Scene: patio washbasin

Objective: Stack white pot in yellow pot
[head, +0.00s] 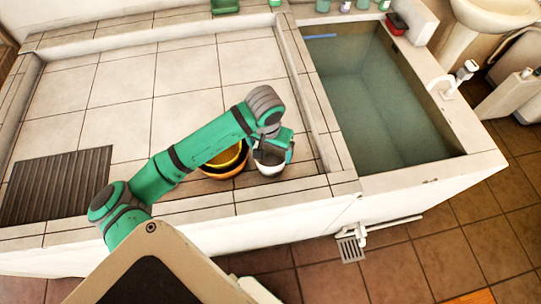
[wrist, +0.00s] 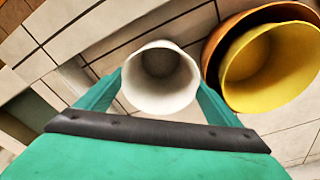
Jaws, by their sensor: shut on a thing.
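The white pot (wrist: 160,78) is between the two green fingers of my gripper (wrist: 160,92) in the wrist view, its open mouth facing the camera. My gripper is shut on it. In the head view the white pot (head: 270,168) shows below my gripper (head: 274,150), partly covered by it. The yellow pot (wrist: 272,66) is just right of the white pot in the wrist view, inside a larger orange pot (wrist: 222,36). In the head view the yellow pot (head: 226,157) is left of the white pot, partly hidden by my arm. I cannot tell whether the white pot touches the counter.
A tiled counter (head: 140,85) with raised edges lies around the pots, and its middle is clear. A dark ribbed mat (head: 55,186) lies at left. A water-filled basin (head: 375,105) is at right. Green items (head: 225,5) stand along the back edge.

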